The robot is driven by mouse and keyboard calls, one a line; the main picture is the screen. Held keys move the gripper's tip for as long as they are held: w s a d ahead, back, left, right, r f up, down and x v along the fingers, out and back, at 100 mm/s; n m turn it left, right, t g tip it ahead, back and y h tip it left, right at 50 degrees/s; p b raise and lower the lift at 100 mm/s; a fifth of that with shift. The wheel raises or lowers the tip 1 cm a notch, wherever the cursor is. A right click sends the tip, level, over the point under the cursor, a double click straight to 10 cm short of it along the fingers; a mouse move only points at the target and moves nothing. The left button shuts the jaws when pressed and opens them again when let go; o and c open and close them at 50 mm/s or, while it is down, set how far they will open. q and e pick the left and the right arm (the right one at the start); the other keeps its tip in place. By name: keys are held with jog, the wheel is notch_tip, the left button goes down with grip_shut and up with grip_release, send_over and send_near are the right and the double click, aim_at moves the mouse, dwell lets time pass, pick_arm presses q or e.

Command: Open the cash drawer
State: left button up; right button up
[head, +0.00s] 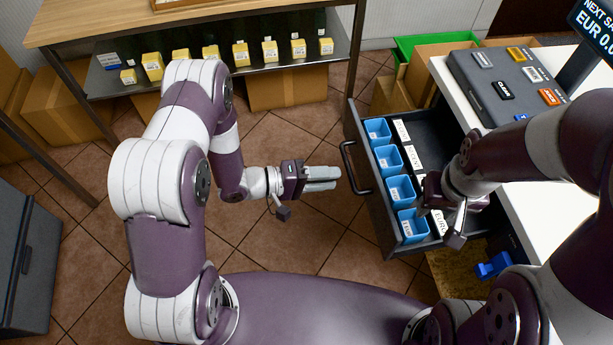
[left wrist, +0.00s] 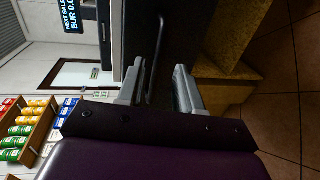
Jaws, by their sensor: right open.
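The cash drawer (head: 385,232) is pulled out from under the white counter, showing blue coin cups (head: 400,188) and white labelled note slots. Its dark bar handle (head: 348,168) is on the drawer's left face. My left gripper (head: 335,179) is just left of the handle, fingers pointing at it. In the left wrist view the left gripper (left wrist: 157,88) is open, and the handle (left wrist: 158,45) shows between and beyond its fingers; I cannot tell whether they touch. My right gripper (head: 440,212) is open above the drawer's near right part, hiding some slots.
A dark register (head: 505,85) with coloured keys stands on the white counter (head: 520,190). A price display (head: 596,28) is at the top right. A shelf of yellow boxes (head: 240,54) stands at the back. Cardboard boxes lie beneath.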

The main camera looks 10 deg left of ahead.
pick_arm(q)
jog(key=v, duration=0.6)
jog(key=shift+a, duration=0.15)
